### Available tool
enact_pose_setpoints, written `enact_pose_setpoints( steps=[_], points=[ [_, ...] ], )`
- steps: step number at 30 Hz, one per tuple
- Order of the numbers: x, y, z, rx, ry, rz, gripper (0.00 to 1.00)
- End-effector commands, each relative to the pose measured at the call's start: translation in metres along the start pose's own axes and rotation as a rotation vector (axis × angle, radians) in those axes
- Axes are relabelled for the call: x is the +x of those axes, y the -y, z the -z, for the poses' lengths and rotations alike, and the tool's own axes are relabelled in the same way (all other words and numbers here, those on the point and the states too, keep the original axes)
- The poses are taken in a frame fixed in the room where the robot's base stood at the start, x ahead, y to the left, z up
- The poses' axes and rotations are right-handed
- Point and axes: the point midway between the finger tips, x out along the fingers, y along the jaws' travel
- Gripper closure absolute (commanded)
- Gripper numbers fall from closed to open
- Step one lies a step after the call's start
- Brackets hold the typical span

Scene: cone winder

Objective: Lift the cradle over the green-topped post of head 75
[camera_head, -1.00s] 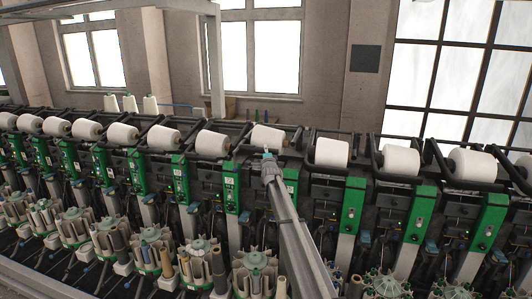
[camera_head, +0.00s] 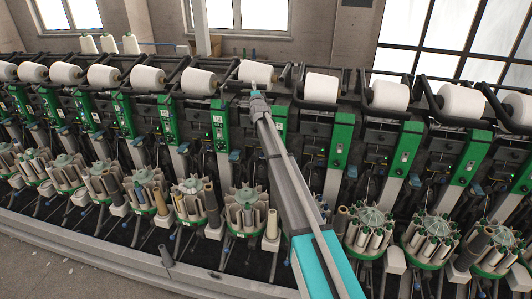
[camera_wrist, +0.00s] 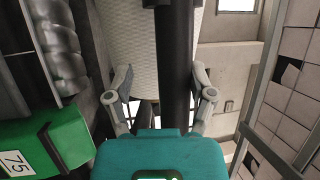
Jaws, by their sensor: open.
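The green-topped post of head 75 (camera_wrist: 62,140) shows at the lower left in the wrist view, with a white "75" label. A dark cradle bar (camera_wrist: 176,50) runs upright between the spread fingers of my gripper (camera_wrist: 160,80). The gripper is open; I cannot tell whether either finger touches the bar. A white yarn package (camera_wrist: 135,35) lies just beyond the bar. In the head view my gripper (camera_head: 256,93) is just in front of a white package (camera_head: 260,72) in the machine row. My arm partly hides the green post behind it.
Neighbouring heads with white packages (camera_head: 322,88) and green posts (camera_head: 342,138) stand close on both sides. Round bobbin magazines (camera_head: 246,212) line the front below. A ribbed metal drum (camera_wrist: 62,50) is at the wrist view's upper left. The grey floor (camera_head: 60,270) is clear at lower left.

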Motion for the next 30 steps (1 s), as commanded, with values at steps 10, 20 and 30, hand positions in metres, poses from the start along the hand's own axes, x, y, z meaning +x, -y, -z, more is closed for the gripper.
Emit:
enact_pose_setpoints(
  steps=[10,20,30],
  points=[
    [-0.004,-0.033,-0.001,0.000,0.000,-0.002,0.31],
    [-0.005,-0.060,-0.002,0.001,0.000,0.000,0.31],
    [-0.027,-0.074,-0.002,0.001,0.000,0.000,0.31]
  ],
)
